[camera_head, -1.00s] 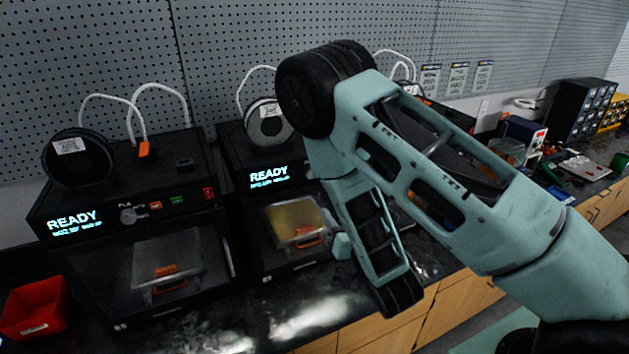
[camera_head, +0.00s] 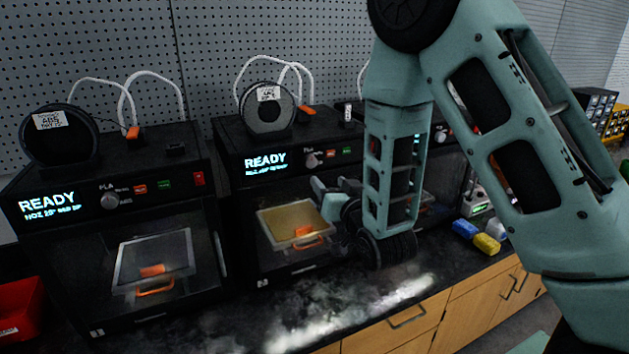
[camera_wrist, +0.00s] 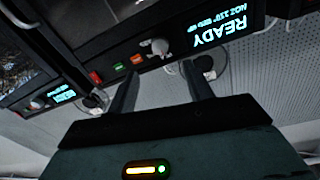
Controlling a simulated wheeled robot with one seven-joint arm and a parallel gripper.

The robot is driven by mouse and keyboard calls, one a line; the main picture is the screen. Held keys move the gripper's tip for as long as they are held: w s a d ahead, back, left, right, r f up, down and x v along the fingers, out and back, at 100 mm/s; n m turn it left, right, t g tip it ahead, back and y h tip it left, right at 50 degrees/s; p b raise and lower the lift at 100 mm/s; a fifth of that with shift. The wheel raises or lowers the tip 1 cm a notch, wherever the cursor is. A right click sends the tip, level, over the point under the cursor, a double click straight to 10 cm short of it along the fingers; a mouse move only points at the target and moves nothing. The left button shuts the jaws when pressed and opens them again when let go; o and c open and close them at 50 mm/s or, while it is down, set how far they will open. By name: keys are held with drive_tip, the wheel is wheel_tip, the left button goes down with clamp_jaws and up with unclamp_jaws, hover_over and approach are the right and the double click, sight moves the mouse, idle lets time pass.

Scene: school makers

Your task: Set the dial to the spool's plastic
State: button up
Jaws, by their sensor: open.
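The left printer has a dark spool (camera_head: 72,150) on top, its label reading ABS, and a dial (camera_head: 110,201) with PLA printed above it. The middle printer has a spool (camera_head: 262,125) with a white label too small to read, and a dial (camera_head: 312,160) right of its READY display. My gripper (camera_head: 325,195) is in front of the middle printer, below its dial. In the wrist view, my gripper (camera_wrist: 160,75) is open and empty, its fingers apart below a grey dial (camera_wrist: 157,47) on an upside-down panel. I cannot tell whether they touch it.
Orange and green buttons (camera_wrist: 127,62) sit beside the dial in the wrist view. Printer doors with orange handles (camera_head: 155,287) face the front. A red bin (camera_head: 18,310) stands far left; yellow and blue blocks (camera_head: 477,236) lie to the right. White tubes rise behind the printers.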

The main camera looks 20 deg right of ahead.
sight(312, 163)
drive_tip(key=w, duration=0.8)
drive_tip(key=shift+w+d+r+p, duration=0.1)
drive_tip(key=shift+w+r+p, duration=0.1)
drive_tip(key=shift+w+p, duration=0.1)
drive_tip(key=shift+w+f, duration=0.15)
drive_tip(key=shift+w, duration=0.65)
drive_tip(key=c, duration=1)
